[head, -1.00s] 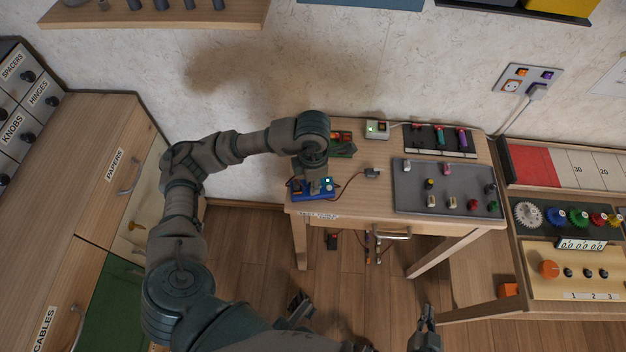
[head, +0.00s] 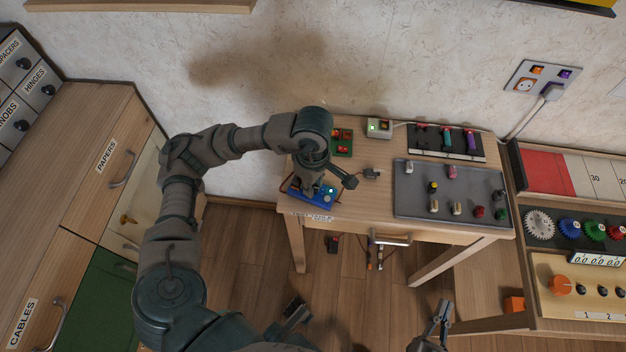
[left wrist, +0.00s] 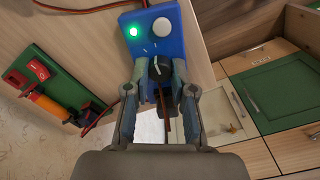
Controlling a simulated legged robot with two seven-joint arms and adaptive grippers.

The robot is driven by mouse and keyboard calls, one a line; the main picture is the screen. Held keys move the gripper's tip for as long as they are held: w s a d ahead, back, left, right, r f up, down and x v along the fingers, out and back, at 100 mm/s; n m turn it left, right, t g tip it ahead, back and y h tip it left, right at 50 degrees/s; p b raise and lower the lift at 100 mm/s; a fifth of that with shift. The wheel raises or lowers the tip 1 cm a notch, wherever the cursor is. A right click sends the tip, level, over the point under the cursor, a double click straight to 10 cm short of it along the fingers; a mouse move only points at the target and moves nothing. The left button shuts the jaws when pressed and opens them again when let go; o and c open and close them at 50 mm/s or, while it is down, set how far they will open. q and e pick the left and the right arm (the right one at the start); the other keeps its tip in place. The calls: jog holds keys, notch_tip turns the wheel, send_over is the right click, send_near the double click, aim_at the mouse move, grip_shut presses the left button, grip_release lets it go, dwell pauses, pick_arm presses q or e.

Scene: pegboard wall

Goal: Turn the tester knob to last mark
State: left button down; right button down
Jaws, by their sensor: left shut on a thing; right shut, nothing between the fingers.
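The blue tester (head: 326,203) lies at the left front of the wooden table, with a lit green light; it also shows in the left wrist view (left wrist: 172,43) with a white round button (left wrist: 162,27). Its black knob (left wrist: 158,67) carries a white pointer line and has small white marks near it on the blue face. My left gripper (left wrist: 158,78) is shut on the knob, one finger on each side. In the head view the left gripper (head: 318,188) hides the knob. My right gripper (head: 443,310) is shut and empty, low in front of the table.
A green board with red switches (head: 342,142) sits just behind the tester. A white box with a green light (head: 379,128) stands at the back.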

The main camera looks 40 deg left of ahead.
pick_arm(q)
jog(key=shift+d+m, duration=0.15)
jog(key=shift+m, duration=0.45)
jog(key=shift+a+f+m, duration=0.1)
jog(key=shift+a+m, duration=0.4)
jog(key=shift+a, duration=0.25)
jog(key=shift+d, duration=0.65)
jog(key=c, duration=1.2)
grip_release()
jog(key=shift+c, duration=0.2)
jog(key=shift+a, duration=0.55)
notch_tip(320, 180, up, 12)
pick_arm(e)
jog(key=shift+s+a+r+t, duration=0.1)
jog(key=shift+a+r+t, duration=0.1)
jog(key=shift+r+t, duration=0.2)
jog(key=shift+s+a+r+t, duration=0.1)
jog(key=shift+a+r+t, duration=0.15)
jog(key=shift+r, duration=0.25)
pick_arm(q)
jog(key=shift+d, duration=0.25)
pick_arm(e)
jog(key=shift+w+d+f, duration=0.1)
jog(key=shift+d, duration=0.05)
